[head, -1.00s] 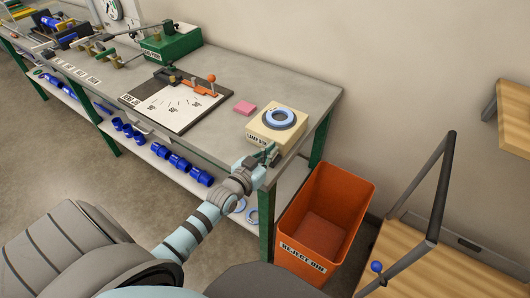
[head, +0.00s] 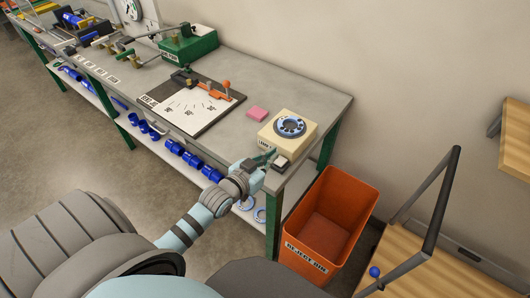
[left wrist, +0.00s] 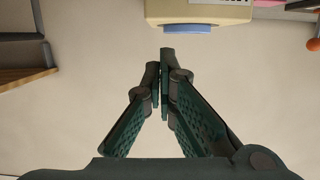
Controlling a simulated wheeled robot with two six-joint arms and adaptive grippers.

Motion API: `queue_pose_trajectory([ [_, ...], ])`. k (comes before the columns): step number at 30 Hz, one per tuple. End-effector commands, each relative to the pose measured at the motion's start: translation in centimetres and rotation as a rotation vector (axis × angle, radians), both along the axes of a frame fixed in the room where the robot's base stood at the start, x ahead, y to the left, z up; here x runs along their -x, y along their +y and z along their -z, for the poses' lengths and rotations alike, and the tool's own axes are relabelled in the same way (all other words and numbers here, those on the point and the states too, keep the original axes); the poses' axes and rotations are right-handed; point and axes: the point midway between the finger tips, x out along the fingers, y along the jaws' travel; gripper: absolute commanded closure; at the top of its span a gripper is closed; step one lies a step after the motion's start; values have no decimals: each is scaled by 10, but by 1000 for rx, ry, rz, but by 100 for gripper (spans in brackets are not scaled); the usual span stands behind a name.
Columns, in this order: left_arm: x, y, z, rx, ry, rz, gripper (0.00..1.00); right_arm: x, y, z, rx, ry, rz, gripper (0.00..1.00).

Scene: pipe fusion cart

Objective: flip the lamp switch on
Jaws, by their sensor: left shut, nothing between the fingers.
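A small beige box (head: 301,143) with a label starting "LAMP" stands at the right end of the workbench. A light-blue and dark ring (head: 289,126) lies on its top. My left gripper (head: 266,158) is shut and empty at the box's front, near the bench edge; I cannot tell whether it touches the box. A small dark and pale part (head: 281,163) shows at the box's front, beside the fingers; I cannot tell whether it is the switch. In the left wrist view the shut fingertips (left wrist: 165,58) lie just below the box (left wrist: 200,10) and a blue part (left wrist: 192,29).
A pink block (head: 257,113) and a white angle board (head: 187,107) with an orange-knobbed lever lie left of the box. An orange reject bin (head: 332,214) stands beyond the bench's right end. Blue pipe pieces lie on the shelf below.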

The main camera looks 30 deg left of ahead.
Motion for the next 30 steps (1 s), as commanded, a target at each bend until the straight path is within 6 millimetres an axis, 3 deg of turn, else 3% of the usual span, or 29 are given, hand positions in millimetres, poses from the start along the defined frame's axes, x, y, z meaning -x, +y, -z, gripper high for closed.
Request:
queue_pose_trajectory([
  [1,8,0,-7,-2,1,2,100,0,0,-7,0,0,0,60],
  [7,28,1,-12,-1,-1,1,100,0,0,-6,0,0,0,60],
  [25,29,1,-13,-18,-4,6,100,0,0,-6,0,-1,0,60],
  [28,35,13,17,-69,58,-7,100,-1,0,-6,0,-1,0,60],
  [30,47,27,62,-107,154,-30,100,-1,0,-5,0,-1,0,60],
])
